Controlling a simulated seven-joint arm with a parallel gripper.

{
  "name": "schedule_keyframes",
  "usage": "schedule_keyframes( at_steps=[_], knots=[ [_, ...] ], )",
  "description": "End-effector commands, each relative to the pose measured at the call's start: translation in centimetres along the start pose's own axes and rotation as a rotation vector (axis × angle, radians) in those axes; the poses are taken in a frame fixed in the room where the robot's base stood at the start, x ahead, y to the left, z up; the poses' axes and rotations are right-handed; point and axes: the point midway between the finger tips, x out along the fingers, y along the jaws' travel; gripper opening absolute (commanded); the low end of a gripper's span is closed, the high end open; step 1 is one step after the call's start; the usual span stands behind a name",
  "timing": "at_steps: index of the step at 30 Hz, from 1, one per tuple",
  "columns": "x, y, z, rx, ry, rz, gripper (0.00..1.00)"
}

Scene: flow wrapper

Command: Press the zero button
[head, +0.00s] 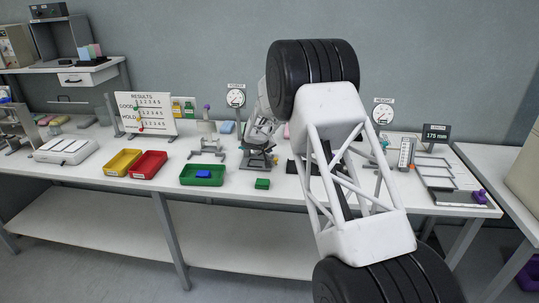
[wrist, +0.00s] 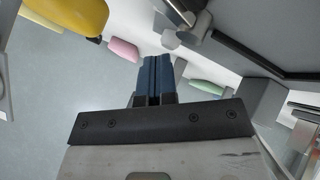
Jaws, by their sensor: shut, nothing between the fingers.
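My gripper (wrist: 154,68) shows in the wrist view with its two blue fingers pressed together and nothing between them. The fingertips point toward a grey part with a pale rounded end (wrist: 172,38); I cannot tell whether they touch it. In the head view my arm covers the right-middle of the bench, and I cannot clearly make out the fingertips. No button marked zero can be read in either view. A dark display reading 175 mm (head: 436,132) stands at the right of the bench. A white flat device (head: 66,150) sits at the left.
The white bench (head: 225,201) holds a yellow bin (head: 122,162), a red bin (head: 148,164), a green tray (head: 202,182) and a results board (head: 145,113). In the wrist view a yellow object (wrist: 80,14), a pink block (wrist: 124,49) and a dark grey housing (wrist: 275,35) surround the fingers.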

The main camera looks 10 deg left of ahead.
Motion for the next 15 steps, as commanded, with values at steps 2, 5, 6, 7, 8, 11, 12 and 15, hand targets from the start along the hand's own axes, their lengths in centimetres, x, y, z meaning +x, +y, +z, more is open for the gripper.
schedule_keyframes(
  at_steps=[2,5,6,7,8,11,12,15],
  knots=[
    [0.0,0.0,0.0,0.0,-0.001,0.0,0.0],
    [-0.2,0.1,-0.1,0.0,0.0,0.0,0.0],
    [-0.3,0.2,-0.2,0.0,0.0,0.0,0.0],
    [-0.3,0.2,-0.2,0.0,0.0,0.0,0.0],
    [-0.4,0.3,-0.3,0.0,0.0,0.0,0.0],
    [-0.7,0.5,-0.5,-0.001,0.001,0.0,0.0],
    [-0.8,0.6,-0.6,-0.001,0.001,0.0,0.0],
    [-1.0,0.7,-0.7,0.0,0.0,0.0,0.0]
  ],
)
